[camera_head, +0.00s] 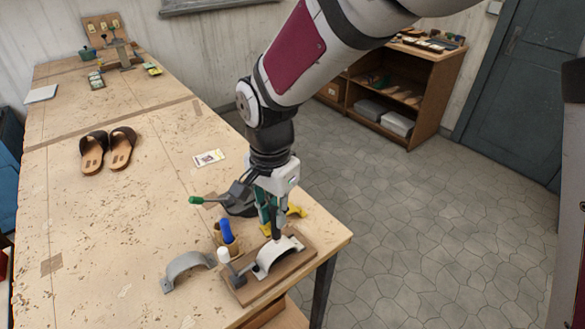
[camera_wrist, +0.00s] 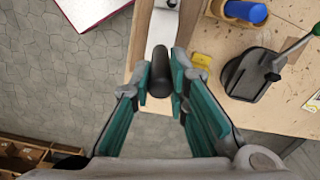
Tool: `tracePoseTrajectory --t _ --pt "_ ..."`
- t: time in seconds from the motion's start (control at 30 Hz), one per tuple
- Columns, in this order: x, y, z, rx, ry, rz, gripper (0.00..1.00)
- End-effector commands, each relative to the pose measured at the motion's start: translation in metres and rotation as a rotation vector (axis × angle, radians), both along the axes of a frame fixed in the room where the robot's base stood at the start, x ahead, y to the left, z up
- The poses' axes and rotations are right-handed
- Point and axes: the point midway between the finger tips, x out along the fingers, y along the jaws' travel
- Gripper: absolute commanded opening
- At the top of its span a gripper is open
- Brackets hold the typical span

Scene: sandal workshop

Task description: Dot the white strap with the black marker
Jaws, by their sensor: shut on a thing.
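The white strap (camera_head: 277,257) arches over a wooden board (camera_head: 258,285) near the front right corner of the workbench. It also shows at the top of the wrist view (camera_wrist: 162,22). My gripper (camera_head: 270,208) is above the strap, pointing down. Its teal fingers are shut on the black marker (camera_wrist: 160,76), which shows end-on in the wrist view. In the head view the marker (camera_head: 276,228) hangs upright, its lower end at the strap's top edge. I cannot tell whether the tip touches. No dot on the strap can be made out.
A grey strap (camera_head: 187,268) lies left of the board. A holder with a blue-topped item (camera_head: 227,232), a dark tool with a green-tipped lever (camera_head: 238,199) and a yellow object (camera_head: 297,211) stand close by. Sandals (camera_head: 107,150) lie farther back. The bench's left middle is clear.

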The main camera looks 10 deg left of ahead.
Motion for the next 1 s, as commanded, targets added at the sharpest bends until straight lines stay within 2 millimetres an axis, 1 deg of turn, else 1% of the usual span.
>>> tracePoseTrajectory --t 0.73,1.0 --pt "0.0001 -0.0001 -0.0105 0.0 0.0 0.0 0.0" --pt "0.0001 -0.0001 -0.0104 0.0 0.0 0.0 0.0"
